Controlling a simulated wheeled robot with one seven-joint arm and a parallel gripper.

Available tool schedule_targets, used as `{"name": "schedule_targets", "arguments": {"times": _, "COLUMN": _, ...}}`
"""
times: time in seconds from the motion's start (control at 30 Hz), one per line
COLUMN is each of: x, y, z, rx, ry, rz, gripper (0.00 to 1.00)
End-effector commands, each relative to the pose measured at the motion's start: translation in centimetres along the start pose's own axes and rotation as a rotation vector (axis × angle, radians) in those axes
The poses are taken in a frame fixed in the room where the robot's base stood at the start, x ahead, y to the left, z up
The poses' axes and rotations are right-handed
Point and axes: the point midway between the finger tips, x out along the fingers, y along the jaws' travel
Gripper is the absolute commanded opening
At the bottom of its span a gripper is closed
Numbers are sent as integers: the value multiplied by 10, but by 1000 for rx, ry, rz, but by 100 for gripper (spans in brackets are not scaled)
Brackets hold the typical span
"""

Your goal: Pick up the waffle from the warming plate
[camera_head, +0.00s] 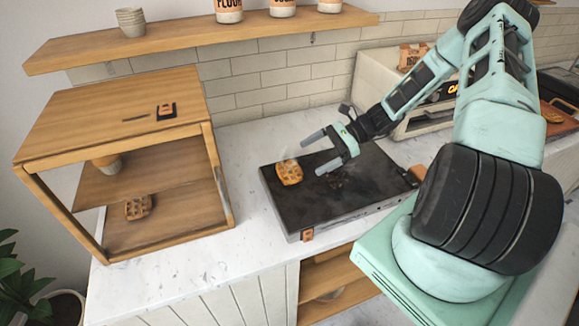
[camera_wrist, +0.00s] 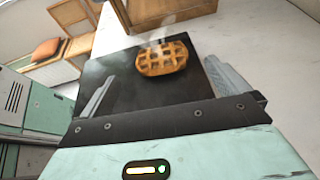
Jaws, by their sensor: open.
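The waffle (camera_head: 289,172) is golden brown and lies on the dark warming plate (camera_head: 340,205), near its left back part, with steam rising from it. My gripper (camera_head: 315,153) is open and empty, above the plate and just to the right of the waffle. In the wrist view the waffle (camera_wrist: 163,58) shows ahead of the gripper (camera_wrist: 165,85), between the lines of its two spread fingers and apart from them. The plate (camera_wrist: 120,85) is dark around it.
A wooden cabinet (camera_head: 120,90) stands left on the white counter (camera_head: 245,170), with another waffle (camera_head: 138,207) on its lower shelf and a cup (camera_head: 108,164) above. A wooden wall shelf (camera_head: 200,40) runs over the back. Counter between cabinet and plate is clear.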

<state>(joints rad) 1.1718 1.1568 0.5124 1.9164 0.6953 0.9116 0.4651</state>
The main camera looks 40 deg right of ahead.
Motion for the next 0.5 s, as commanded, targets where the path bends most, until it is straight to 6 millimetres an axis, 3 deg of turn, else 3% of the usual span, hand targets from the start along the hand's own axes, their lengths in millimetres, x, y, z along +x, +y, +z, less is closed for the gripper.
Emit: {"name": "schedule_targets", "arguments": {"times": 0.5, "x": 50, "y": 1, "z": 0, "rx": 2, "ry": -2, "rz": 2, "gripper": 100}}
